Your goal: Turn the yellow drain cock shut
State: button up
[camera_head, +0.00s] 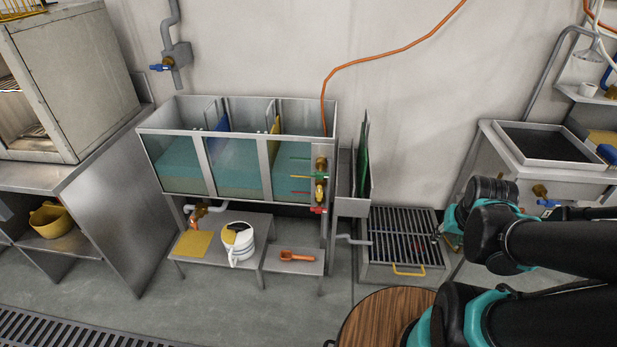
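A tank (270,112) with three compartments of teal liquid stands against the wall. Brass cocks (320,164) are stacked at its right front edge. A green lever (299,157) is at the top and sticks out to the left. A yellowish lever (299,177) lies below it, also roughly level and pointing left. A red handle (318,210) is lowest. The levers are too small to tell how far each is turned. My arm is folded at the right, well apart from the cocks. I cannot make out gripper fingers.
A floor grate (402,235) with a yellow handle lies to the right. A round wooden top (380,318) is in front. An orange hose (395,52) hangs above.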

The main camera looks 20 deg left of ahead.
aim_at(319, 192)
jog(key=i+j+u, duration=0.2)
jog(key=i+j, duration=0.2)
jog(key=j, duration=0.25)
jog(key=i+j+u, duration=0.15)
jog(key=i+j, duration=0.35)
jog(key=k+z, duration=0.25)
jog(key=k+l+z, duration=0.15)
jog(key=k+z, duration=0.15)
jog(key=k, duration=0.1)
